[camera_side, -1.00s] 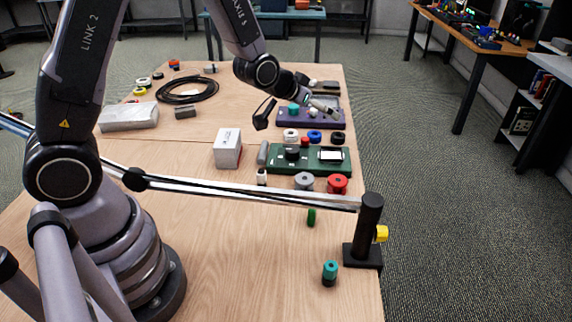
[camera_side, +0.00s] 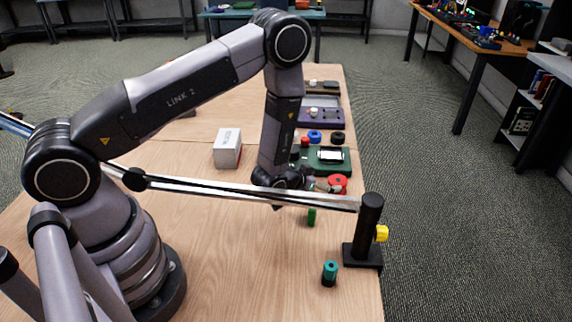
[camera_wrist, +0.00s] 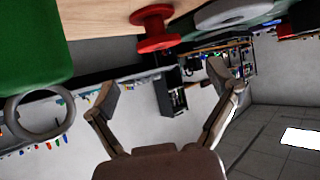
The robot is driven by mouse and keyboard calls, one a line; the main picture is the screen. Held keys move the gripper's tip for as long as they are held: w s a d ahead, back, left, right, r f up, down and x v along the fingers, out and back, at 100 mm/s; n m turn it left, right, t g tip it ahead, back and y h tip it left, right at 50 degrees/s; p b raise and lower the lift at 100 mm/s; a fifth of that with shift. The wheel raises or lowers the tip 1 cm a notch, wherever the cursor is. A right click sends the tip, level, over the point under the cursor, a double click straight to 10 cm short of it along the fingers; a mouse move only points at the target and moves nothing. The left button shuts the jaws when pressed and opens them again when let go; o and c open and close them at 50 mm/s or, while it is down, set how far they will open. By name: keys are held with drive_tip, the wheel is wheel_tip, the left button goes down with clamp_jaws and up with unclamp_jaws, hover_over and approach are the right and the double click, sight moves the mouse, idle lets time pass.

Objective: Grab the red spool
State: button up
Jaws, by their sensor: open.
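The red spool (camera_side: 338,182) sits near the right edge of the wooden table, by the green tray (camera_side: 332,169). In the wrist view the red spool (camera_wrist: 154,28) shows at the top centre. My gripper (camera_wrist: 160,90) is open and empty, with its fingers spread below the spool in that picture and apart from it. In the side view my gripper (camera_side: 318,186) is low, just left of the spool, and small and partly hidden by the metal rail (camera_side: 240,192). A grey spool (camera_wrist: 235,13) lies just right of the red one in the wrist view.
The rail ends at a black post (camera_side: 369,228) near the table's right edge. A green spool (camera_side: 312,217) and a teal spool (camera_side: 330,270) stand nearer. A blue spool (camera_side: 315,136) is behind. A white box (camera_side: 228,148) stands to the left. The front middle table is clear.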

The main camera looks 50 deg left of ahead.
sight(338, 180)
drive_tip(key=x, duration=0.5)
drive_tip(key=shift+f, duration=0.2)
drive_tip(key=c, duration=1.2)
drive_tip(key=shift+c, duration=0.2)
drive_tip(key=shift+r, duration=0.1)
